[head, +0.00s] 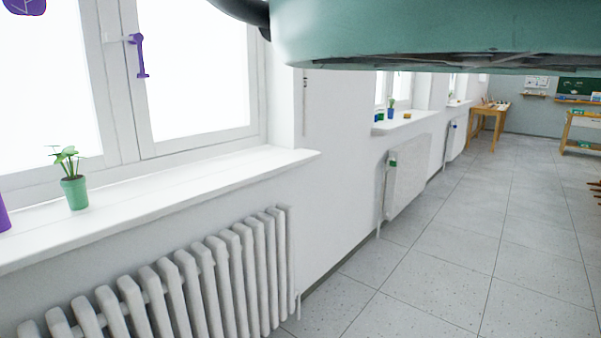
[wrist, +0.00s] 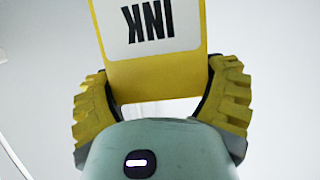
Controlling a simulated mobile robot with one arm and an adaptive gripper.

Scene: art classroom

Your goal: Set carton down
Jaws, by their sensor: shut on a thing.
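A yellow carton with a white label panel reading "INK" (wrist: 155,75) shows in the wrist view, with its top cut off by the picture's edge. The lettering is upside down in that view. My gripper (wrist: 158,80) has its yellow ridged fingers on both sides of the carton and is shut on it. Behind the carton there is only a plain pale background, so its height above any surface cannot be told. In the head view neither the carton nor the gripper shows; a green part of my own body covers the top.
A white window sill (head: 150,198) on the left holds a green potted plant (head: 74,190) and a purple object (head: 3,213). A ribbed radiator (head: 180,290) stands below. Grey tiled floor (head: 450,240) is open at right. A wooden table (head: 490,112) stands far back.

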